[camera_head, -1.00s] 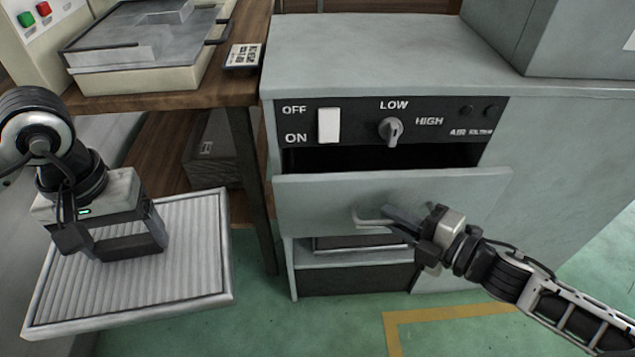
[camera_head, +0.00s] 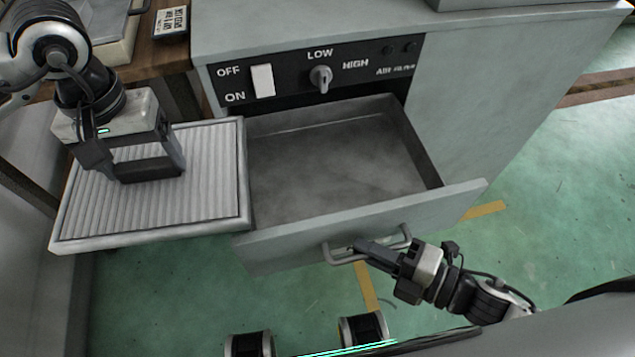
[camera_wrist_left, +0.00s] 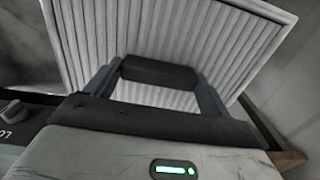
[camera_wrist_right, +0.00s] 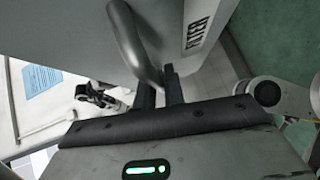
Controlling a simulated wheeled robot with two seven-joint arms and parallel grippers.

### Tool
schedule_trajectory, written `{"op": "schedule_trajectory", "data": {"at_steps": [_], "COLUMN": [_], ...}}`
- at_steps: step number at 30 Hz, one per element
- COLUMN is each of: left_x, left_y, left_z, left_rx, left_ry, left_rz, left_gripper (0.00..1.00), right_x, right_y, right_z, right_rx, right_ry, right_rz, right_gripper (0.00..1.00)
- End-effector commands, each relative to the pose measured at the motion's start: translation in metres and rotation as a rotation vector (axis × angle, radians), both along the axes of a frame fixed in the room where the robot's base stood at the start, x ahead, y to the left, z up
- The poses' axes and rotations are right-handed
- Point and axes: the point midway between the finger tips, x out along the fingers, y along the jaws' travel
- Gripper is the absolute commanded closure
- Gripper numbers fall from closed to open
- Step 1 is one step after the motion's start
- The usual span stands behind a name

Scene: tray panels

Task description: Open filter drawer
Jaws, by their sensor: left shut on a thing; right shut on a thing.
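The filter drawer (camera_head: 340,150) of the grey cabinet is pulled well out in the head view, and its inside is bare. My right gripper (camera_head: 362,248) is shut on the drawer's handle (camera_head: 392,241). The handle (camera_wrist_right: 133,45) also shows between the fingers in the right wrist view, beside the word FILTER on the drawer front. My left gripper (camera_head: 150,170) is shut on a ribbed white filter panel (camera_head: 215,180), held left of the drawer. The panel's pleats (camera_wrist_left: 120,35) fill much of the left wrist view. The exact grip point is partly hidden by the gripper.
The cabinet's control strip (camera_head: 320,72) has a white switch (camera_head: 262,80) and a knob (camera_head: 321,78) above the drawer. A wooden table (camera_head: 165,60) with a label card (camera_head: 171,21) stands at the back left. Green floor (camera_head: 540,180) is open to the right.

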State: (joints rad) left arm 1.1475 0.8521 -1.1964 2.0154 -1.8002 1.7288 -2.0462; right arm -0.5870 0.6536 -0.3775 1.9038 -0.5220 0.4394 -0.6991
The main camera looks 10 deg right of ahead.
Motion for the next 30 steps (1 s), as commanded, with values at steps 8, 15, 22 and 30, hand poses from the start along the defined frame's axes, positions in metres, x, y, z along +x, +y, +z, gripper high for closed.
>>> {"op": "schedule_trajectory", "data": {"at_steps": [8,15,22,30], "left_x": [0.001,0.001,0.001,0.001], "left_y": [-0.001,-0.001,-0.001,-0.001], "left_z": [0.0,0.0,0.0,0.003], "left_rx": [0.0,0.0,0.0,0.0], "left_ry": [-0.001,-0.001,-0.001,-0.001], "left_rz": [-0.003,-0.003,-0.003,-0.002], "left_gripper": [0.47,0.47,0.47,0.47], "right_x": [0.0,0.0,0.0,-0.016], "right_y": [-0.001,-0.001,-0.001,-0.019], "right_z": [0.0,0.0,0.0,0.003], "right_rx": [-0.001,-0.001,0.0,-0.002], "right_ry": [-0.003,-0.002,-0.001,0.004], "right_rz": [-0.001,-0.001,-0.001,-0.002], "right_gripper": [1.0,0.8,0.8,0.8]}}
